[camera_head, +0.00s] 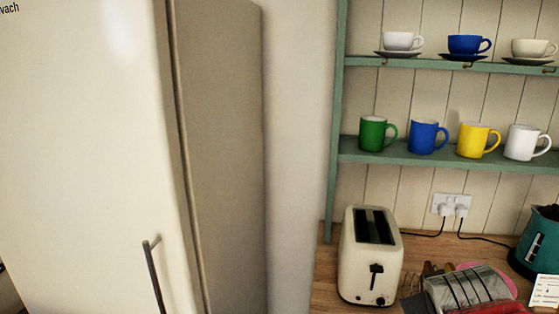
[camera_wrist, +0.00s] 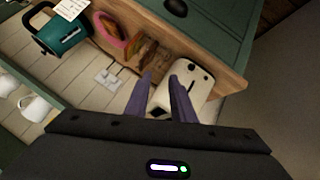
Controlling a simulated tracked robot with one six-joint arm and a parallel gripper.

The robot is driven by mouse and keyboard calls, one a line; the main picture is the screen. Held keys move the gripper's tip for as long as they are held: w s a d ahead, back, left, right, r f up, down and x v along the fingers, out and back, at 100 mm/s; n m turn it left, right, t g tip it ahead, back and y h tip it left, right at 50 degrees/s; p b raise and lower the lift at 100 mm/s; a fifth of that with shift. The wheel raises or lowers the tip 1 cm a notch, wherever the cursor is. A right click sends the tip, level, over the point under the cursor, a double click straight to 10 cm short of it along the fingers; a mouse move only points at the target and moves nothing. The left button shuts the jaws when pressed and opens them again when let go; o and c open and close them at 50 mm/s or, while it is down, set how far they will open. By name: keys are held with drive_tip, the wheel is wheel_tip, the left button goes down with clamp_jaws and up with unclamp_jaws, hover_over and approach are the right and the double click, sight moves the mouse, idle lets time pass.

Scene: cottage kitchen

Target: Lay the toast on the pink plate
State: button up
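The pink plate (camera_wrist: 131,44) is at the upper left of the wrist view, with something orange-brown within its outline. In the head view only a strip of its pink rim (camera_head: 506,278) shows behind a grey part of my arm. Brown toast (camera_wrist: 150,53) appears in a rack beside the plate in the wrist view; its brown edges (camera_head: 431,269) show partly hidden in the head view. My gripper (camera_wrist: 164,73) is open, its two purple fingers apart with nothing visibly held between them. Its fingertips appear between the rack and the toaster in the picture. Their height above the worktop is unclear.
A cream toaster (camera_head: 370,270) stands left of the rack in the head view, close to the fingers in the wrist view. A teal kettle (camera_head: 538,240) and a white card (camera_head: 545,290) are at the right. Shelves (camera_head: 450,156) with mugs and cups hang above.

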drive_tip(key=s+a+f+g+y, duration=0.1)
drive_tip(key=s+a+f+y, duration=0.1)
drive_tip(key=s+a, duration=0.2)
drive_tip(key=s+a+f+m+g+y, duration=0.1)
drive_tip(key=s+a, duration=0.4)
drive_tip(key=a, duration=0.6)
drive_tip(key=shift+a+f+g+y, duration=0.2)
drive_tip(key=shift+f+g+y, duration=0.1)
drive_tip(key=shift+f+y, duration=0.4)
drive_tip(key=shift+r, duration=0.15)
